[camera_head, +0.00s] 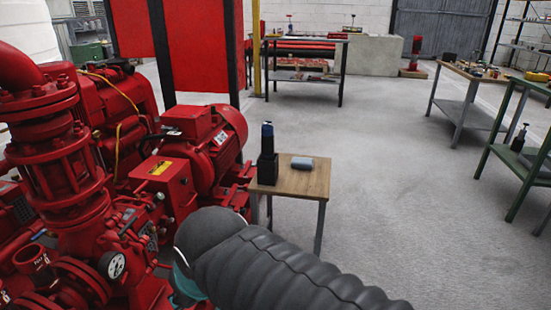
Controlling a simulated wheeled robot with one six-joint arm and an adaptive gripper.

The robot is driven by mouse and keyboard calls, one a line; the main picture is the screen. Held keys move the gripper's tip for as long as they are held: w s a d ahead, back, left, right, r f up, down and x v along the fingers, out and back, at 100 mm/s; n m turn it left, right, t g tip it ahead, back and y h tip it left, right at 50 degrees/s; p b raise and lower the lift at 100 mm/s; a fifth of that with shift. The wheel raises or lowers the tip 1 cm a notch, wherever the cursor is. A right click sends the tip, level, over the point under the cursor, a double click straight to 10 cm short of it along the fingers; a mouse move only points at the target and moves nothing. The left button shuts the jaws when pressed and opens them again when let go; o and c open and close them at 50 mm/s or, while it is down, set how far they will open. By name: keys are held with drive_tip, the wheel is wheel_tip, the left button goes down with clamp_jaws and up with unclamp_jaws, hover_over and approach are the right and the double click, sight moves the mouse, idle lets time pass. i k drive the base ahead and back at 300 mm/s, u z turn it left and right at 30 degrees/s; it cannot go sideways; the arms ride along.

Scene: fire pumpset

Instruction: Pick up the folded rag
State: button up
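A small grey-blue bundle (302,163), which looks like the folded rag, lies on top of a small wooden table (310,185) near the middle of the view. A dark upright object with a blue top (267,155) stands on the same table, just left of the bundle. My arm, in a dark ribbed sleeve, crosses the bottom of the view in front of the table and apart from the bundle. My gripper is not visible.
A large red pumpset (75,180) fills the left side, with a red motor (210,145) close beside the small table. Workbenches (458,100) (520,160) stand at right, another bench (305,78) at the back. The grey floor (405,200) right of the table is clear.

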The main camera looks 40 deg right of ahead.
sight(298, 163)
drive_tip(key=z, duration=1.15)
drive_tip(key=i, duration=1.1)
drive_tip(key=z, duration=0.2)
